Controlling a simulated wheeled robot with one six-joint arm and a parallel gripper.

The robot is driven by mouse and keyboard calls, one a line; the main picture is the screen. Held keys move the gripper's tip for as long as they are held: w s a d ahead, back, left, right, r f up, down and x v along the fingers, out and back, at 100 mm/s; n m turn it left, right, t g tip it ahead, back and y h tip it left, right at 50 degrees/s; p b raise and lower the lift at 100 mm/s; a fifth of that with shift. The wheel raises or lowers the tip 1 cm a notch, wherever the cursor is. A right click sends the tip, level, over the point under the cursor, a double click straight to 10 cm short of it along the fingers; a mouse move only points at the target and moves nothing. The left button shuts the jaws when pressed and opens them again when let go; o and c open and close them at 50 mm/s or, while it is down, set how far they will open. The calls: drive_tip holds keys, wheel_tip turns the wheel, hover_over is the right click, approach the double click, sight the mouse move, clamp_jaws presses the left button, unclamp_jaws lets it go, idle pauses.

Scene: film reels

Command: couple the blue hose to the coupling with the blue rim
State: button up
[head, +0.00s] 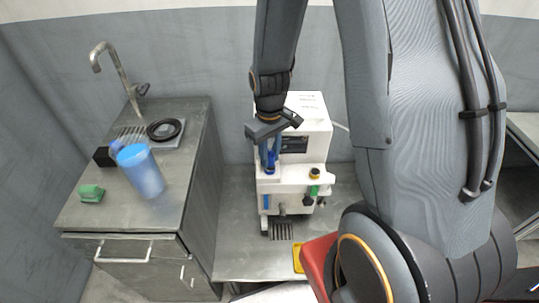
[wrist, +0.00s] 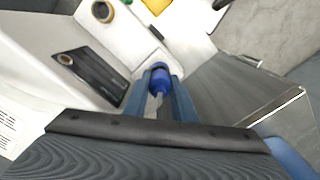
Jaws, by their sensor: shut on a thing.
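My gripper (head: 270,155) points down over the front left of the white machine. Its two blue-grey fingers are closed around the blue hose end (wrist: 161,80), which shows between them in the wrist view. The blue hose end is at the machine's left front ledge, where the coupling with the blue rim (head: 270,171) shows just below the fingertips in the head view. The fingers and hose end hide most of this coupling. I cannot tell whether the hose end is seated in it or just above it.
The white machine (head: 307,110) stands on a metal bench (head: 238,262). A yellow-rimmed coupling (head: 314,173) and a green part (head: 313,190) are to the right of my gripper. A blue jug (head: 142,174), green block (head: 91,193) and black coil (head: 165,129) are on the left counter.

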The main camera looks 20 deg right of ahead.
sight(270, 154)
drive_tip(key=shift+f, duration=0.55)
drive_tip(key=o, duration=0.8)
drive_tip(key=shift+r, duration=0.1)
drive_tip(key=shift+r+p, duration=4.25)
drive_tip(key=shift+r, duration=1.15)
drive_tip(key=s+r+m+t+b, duration=0.1)
drive_tip(key=s+r+m+b, duration=0.3)
drive_tip(key=s+b, duration=0.3)
drive_tip(key=shift+s+r, duration=0.25)
drive_tip(key=shift+s, duration=0.95)
